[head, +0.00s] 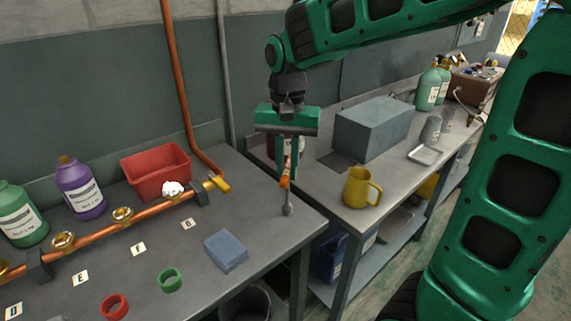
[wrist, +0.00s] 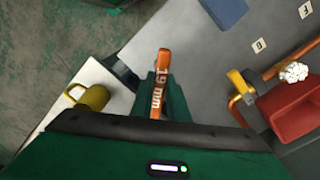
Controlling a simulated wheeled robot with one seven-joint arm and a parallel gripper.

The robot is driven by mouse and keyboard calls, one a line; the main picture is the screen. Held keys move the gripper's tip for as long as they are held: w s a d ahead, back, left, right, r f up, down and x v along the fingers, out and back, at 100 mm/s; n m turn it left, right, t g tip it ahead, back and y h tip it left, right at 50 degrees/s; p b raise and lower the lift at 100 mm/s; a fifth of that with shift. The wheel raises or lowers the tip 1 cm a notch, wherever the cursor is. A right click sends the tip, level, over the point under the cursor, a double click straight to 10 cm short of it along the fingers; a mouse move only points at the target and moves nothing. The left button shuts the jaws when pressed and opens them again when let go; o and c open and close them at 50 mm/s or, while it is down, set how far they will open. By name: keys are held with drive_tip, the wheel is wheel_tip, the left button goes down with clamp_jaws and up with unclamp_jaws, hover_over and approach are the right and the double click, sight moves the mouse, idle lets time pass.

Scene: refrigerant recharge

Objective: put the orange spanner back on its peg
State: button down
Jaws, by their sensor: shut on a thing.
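I cannot tell whether that end touches the bench. In the wrist view the orange handle (wrist: 160,83), with pale lettering, lies between the fingers of my gripper (wrist: 161,95), which is shut on it. I cannot make out a peg for the spanner in either view.
The left bench (head: 270,195) holds a red bin (head: 155,168), a copper pipe with a yellow valve handle (head: 218,184) and a blue block (head: 226,250). The right bench (head: 330,200) holds a yellow mug (head: 357,188) and a grey box (head: 372,130). A gap separates the benches in front.

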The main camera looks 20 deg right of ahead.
drive_tip(key=shift+f, duration=0.25)
drive_tip(key=c, duration=1.6)
unclamp_jaws()
drive_tip(key=shift+c, duration=0.2)
drive_tip(key=shift+r, duration=0.1)
wheel_tip(320, 180, up, 10)
drive_tip(key=shift+r, duration=0.25)
drive_tip(key=s+d+f, duration=0.7)
drive_tip(key=s+d, duration=0.2)
drive_tip(key=s, duration=0.2)
drive_tip(key=s+d+f, duration=0.8)
drive_tip(key=s+d, duration=0.1)
drive_tip(key=s, duration=0.2)
drive_tip(key=shift+s, duration=0.3)
